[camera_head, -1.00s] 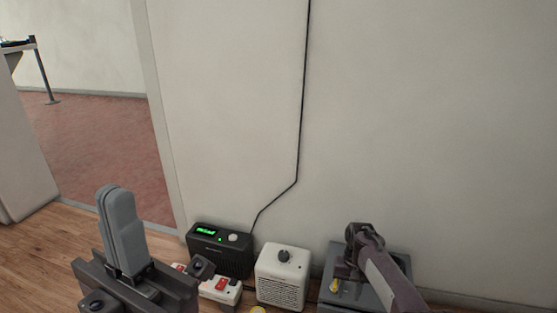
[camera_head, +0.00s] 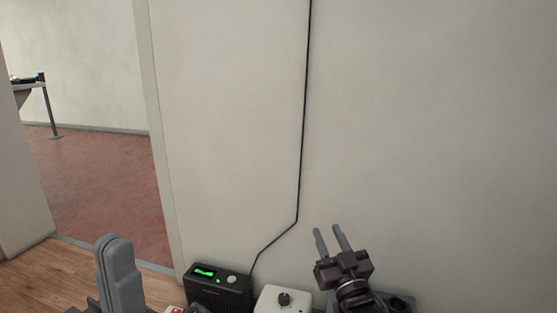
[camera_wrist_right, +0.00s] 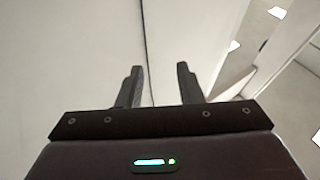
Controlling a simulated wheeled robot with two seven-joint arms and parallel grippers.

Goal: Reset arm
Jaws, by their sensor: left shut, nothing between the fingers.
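My left gripper (camera_head: 118,262) is at the lower left of the head view, pointing up, with its grey fingers together and nothing between them. My right gripper (camera_head: 328,232) is at the lower right of centre, its two fingers pointing up and apart in front of the wall. In the right wrist view the right gripper (camera_wrist_right: 160,75) shows both dark fingers spread, with only the pale wall and a dark cable behind the gap.
A black box with a green display (camera_head: 217,288) and a white box with a dark knob (camera_head: 283,299) stand against the wall below. A black cable (camera_head: 300,150) runs up the wall. A doorway (camera_head: 95,190) opens at left. The space before the upper wall is clear.

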